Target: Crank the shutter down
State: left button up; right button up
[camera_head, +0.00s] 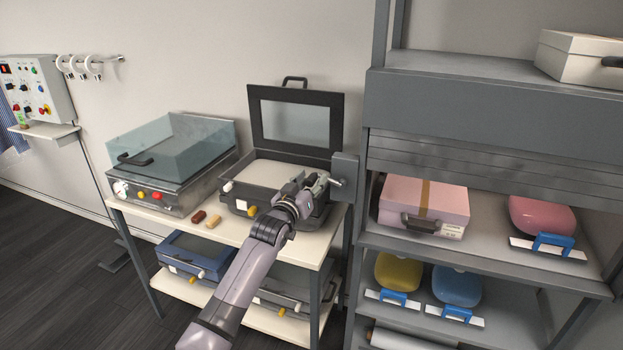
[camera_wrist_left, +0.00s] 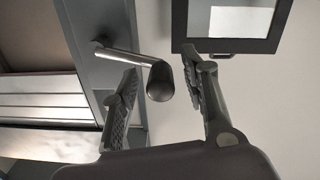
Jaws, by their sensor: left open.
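The shutter (camera_head: 462,158) is a grey slatted panel, partly lowered at the top of the shelf bay on the right. Its slats also show at the left of the left wrist view (camera_wrist_left: 45,112). The crank (camera_wrist_left: 128,54) is a metal arm with a dark rounded knob (camera_wrist_left: 160,82), mounted on the grey side box (camera_head: 345,178). My left gripper (camera_head: 318,184) is at the crank. In the left wrist view its open fingers (camera_wrist_left: 168,98) stand on either side of the knob, with gaps showing. My right gripper is not in view.
Left of the rack, a bench (camera_head: 232,236) carries a machine with a raised lid (camera_head: 295,118) and a clear-covered machine (camera_head: 170,165). A pink case (camera_head: 425,200) and a pink bag (camera_head: 543,214) lie on the shelf below the shutter. The upright post borders the crank.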

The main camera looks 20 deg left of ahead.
pick_arm(q)
jog(key=shift+w, duration=0.3)
grip_shut()
dwell(0.5)
dwell(0.3)
